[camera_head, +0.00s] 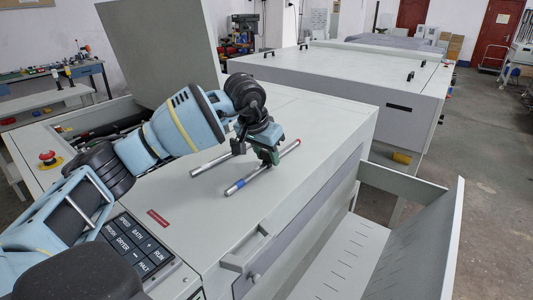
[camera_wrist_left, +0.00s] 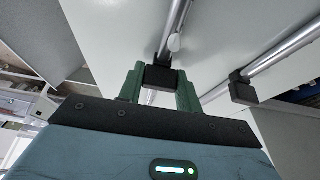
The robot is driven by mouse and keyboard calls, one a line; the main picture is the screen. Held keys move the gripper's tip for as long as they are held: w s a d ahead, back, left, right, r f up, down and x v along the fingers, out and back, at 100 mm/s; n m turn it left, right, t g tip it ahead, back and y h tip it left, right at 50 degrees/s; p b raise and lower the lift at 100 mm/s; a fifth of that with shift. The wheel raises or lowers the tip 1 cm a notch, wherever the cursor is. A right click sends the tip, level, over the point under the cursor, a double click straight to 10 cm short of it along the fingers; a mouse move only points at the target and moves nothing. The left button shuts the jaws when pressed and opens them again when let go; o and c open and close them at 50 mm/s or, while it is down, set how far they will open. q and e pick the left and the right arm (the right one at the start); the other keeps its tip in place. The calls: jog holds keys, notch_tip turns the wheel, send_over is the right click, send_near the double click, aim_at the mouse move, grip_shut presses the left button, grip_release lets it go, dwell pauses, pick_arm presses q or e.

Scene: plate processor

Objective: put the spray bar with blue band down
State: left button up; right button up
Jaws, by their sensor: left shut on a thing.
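The spray bar with blue band (camera_head: 238,185) is a slim metal bar with a red band near its far end. It lies slanted at the white machine top (camera_head: 220,210); whether it touches the top I cannot tell. My left gripper (camera_head: 269,158) is at the bar's middle and hides part of it. In the left wrist view, the green fingers (camera_wrist_left: 160,88) are shut on a black block (camera_wrist_left: 158,77) on a metal bar (camera_wrist_left: 172,28). The blue band does not show there. My right gripper is not in view.
A second metal bar (camera_head: 208,164) is just left of it, partly behind my gripper. A button panel (camera_head: 137,246) and a red emergency button (camera_head: 48,157) are on the machine's left. An open tray (camera_head: 345,260) hangs at the right. The top's far right is clear.

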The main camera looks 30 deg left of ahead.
pick_arm(q)
jog(key=o, duration=1.1)
jog(key=shift+f, duration=0.1)
jog(key=shift+c, duration=0.2)
jog(key=v, duration=1.2)
jog(key=shift+r, duration=0.25)
